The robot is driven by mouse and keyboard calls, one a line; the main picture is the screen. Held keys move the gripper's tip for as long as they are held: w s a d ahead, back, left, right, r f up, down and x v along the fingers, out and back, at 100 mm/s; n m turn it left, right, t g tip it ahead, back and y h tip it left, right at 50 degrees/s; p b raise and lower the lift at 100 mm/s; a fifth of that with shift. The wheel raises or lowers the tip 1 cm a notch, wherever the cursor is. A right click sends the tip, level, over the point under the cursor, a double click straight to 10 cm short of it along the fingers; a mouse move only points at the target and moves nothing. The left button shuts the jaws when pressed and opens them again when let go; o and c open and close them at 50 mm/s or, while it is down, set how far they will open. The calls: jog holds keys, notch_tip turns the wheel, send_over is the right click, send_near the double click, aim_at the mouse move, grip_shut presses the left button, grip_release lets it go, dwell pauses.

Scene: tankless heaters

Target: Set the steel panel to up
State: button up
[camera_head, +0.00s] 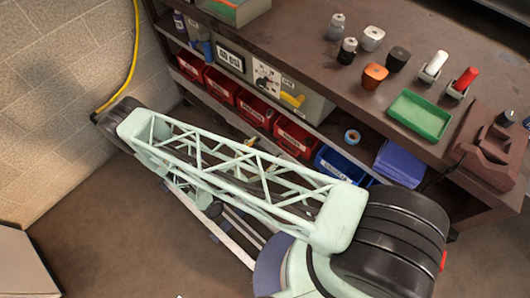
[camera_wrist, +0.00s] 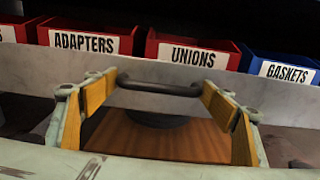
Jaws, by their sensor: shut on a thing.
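A grey steel panel (camera_wrist: 265,102) runs across the wrist view just below a row of labelled bins. A dark bar handle (camera_wrist: 160,88) stands out at its middle. My gripper (camera_wrist: 160,92) has its two orange-padded fingers at the two ends of this handle, shut on it. A brown surface with a dark round shape shows between the fingers below the handle; I cannot tell what it is. In the head view my pale green lattice arm reaches low along the bench front, and it hides the gripper and most of the panel.
Above the panel stand red bins marked adapters (camera_wrist: 95,38) and unions (camera_wrist: 195,50), and a blue gaskets bin (camera_wrist: 285,70). A bench (camera_head: 310,75) carries bottles, a green tray (camera_head: 420,116) and a brown device (camera_head: 493,150). A block wall (camera_head: 60,100) is at left; floor lies in front.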

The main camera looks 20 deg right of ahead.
jog(key=shift+o, duration=0.2)
jog(key=shift+r, duration=0.75)
jog(key=shift+c, duration=0.2)
jog(key=o, duration=1.1)
jog(key=shift+o, duration=0.2)
jog(key=shift+s+a, duration=0.1)
jog(key=shift+a, duration=0.1)
jog(key=v, duration=1.1)
jog(key=shift+s+a, duration=0.2)
jog(key=shift+a, duration=0.1)
